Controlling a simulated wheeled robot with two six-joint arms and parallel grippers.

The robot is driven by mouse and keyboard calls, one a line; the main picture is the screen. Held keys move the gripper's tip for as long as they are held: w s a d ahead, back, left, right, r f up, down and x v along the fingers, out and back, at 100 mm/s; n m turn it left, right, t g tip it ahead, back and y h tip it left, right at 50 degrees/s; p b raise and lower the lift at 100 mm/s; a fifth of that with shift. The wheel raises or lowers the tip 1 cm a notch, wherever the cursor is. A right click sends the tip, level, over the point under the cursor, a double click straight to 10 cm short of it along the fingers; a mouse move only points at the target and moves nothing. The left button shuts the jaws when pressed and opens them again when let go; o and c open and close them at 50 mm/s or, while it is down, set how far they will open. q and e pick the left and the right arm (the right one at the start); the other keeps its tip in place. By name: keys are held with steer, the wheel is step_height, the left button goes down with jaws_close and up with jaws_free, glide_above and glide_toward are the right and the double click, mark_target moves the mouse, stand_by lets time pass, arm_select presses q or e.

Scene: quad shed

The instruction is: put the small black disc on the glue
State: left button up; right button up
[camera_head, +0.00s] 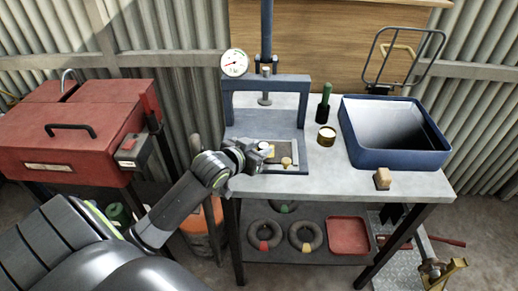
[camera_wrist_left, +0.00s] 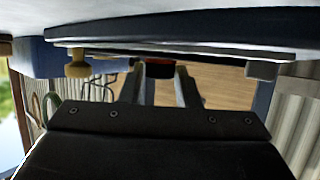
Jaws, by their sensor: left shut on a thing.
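My left gripper (camera_head: 258,156) reaches in from the left to the low plate (camera_head: 294,153) under the press. In the left wrist view its two fingers (camera_wrist_left: 160,88) are closed on a small dark disc (camera_wrist_left: 160,68) with a reddish edge, at the plate's near side. In the head view the fingers largely hide that disc, and a pale round top shows beside them. A brass knob (camera_head: 286,162) is at the plate's front; it also shows in the left wrist view (camera_wrist_left: 77,65). I cannot make out the glue clearly. My right gripper is not in view.
The blue press frame (camera_head: 267,82) with its gauge (camera_head: 234,63) rises behind the plate. The grey front tabletop (camera_head: 330,187) is clear.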

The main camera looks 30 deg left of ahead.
arm_select(q)
steer(key=shift+f, duration=0.15)
steer(key=o, duration=0.9)
steer(key=shift+o, duration=0.2)
steer(key=shift+r, duration=0.2)
steer(key=shift+s+r, duration=0.1)
steer(key=shift+s, duration=0.15)
steer(key=p+v, duration=0.1)
steer(key=v, duration=1)
steer(key=shift+s+r, duration=0.15)
steer(key=shift+s, duration=0.05)
